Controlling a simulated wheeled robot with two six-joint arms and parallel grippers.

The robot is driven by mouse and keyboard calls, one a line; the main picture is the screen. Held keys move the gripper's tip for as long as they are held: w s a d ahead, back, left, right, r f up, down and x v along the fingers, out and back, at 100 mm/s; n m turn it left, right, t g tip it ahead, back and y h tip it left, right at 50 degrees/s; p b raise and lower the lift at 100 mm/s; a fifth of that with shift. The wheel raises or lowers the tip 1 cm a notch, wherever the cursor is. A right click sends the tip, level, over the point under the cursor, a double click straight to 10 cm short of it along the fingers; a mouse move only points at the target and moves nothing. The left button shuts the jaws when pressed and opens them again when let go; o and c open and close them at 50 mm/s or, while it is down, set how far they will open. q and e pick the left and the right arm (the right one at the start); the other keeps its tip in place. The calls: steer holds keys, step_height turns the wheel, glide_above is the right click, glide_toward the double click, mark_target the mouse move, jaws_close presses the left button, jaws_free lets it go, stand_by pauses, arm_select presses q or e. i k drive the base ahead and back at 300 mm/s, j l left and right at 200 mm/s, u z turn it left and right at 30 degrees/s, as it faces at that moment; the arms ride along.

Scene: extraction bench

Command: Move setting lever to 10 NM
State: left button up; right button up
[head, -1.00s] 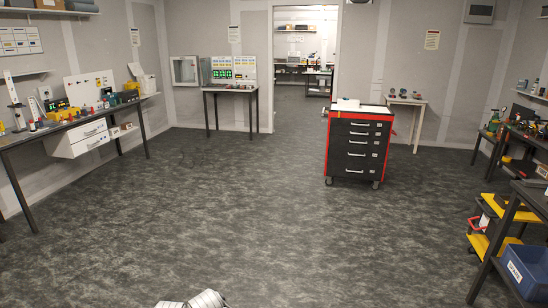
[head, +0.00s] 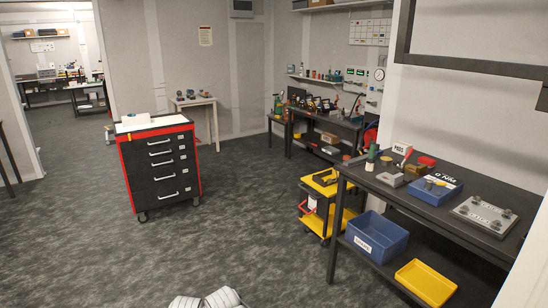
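On the dark bench at the right, a blue tray or box (head: 420,194) carries a white label that seems to read "NM". A small dark and brass part shows at it. I cannot make out a setting lever or a 10 NM mark at this distance. A grey plate with dark knobs (head: 484,215) lies to the right of the blue tray. Neither of my grippers is in view. Only a white and grey part of my own body shows at the bottom edge.
The bench (head: 462,234) has a blue bin (head: 377,240) and a yellow tray (head: 426,282) on its lower shelf. A yellow cart (head: 328,188) stands beside it. A red and black drawer cabinet (head: 159,168) stands left. The floor between is clear.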

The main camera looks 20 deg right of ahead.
mark_target(429, 184)
steer(key=i+l+z, duration=0.15)
steer(key=i+z, duration=0.85)
steer(key=i+j+z, duration=0.35)
steer(key=i+z, duration=0.65)
steer(key=i+j+z, duration=0.15)
steer(key=i+z, duration=0.3)
steer(key=i, duration=0.15)
